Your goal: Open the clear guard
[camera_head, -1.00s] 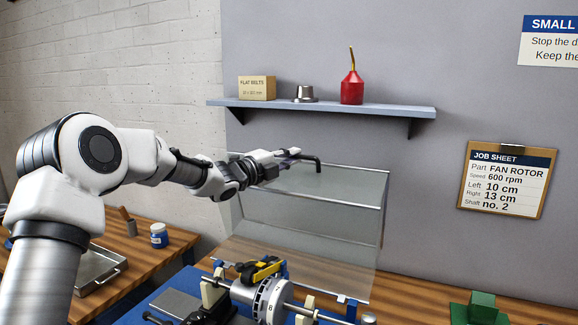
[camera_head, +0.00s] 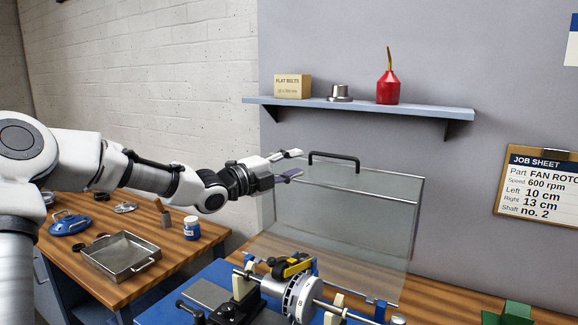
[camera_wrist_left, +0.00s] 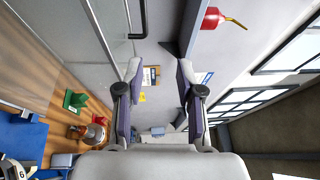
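The clear guard (camera_head: 345,225) stands raised behind the balancing machine, its panel leaning up toward the wall below the shelf. Its black handle (camera_head: 335,157) is at the top edge. The handle also shows at the top of the left wrist view (camera_wrist_left: 138,35). My left gripper (camera_head: 292,164) is just left of the handle, with its fingers apart and nothing between them. In the left wrist view the gripper (camera_wrist_left: 159,70) is likewise open and empty. The rotor (camera_head: 295,293) sits on its shaft below the guard. My right gripper is in neither view.
A wall shelf (camera_head: 360,106) with a box, a metal cup and a red oil can (camera_head: 389,86) is above the guard. A metal tray (camera_head: 120,258) and blue jar (camera_head: 192,228) stand on the left bench. A job sheet (camera_head: 540,185) hangs at right.

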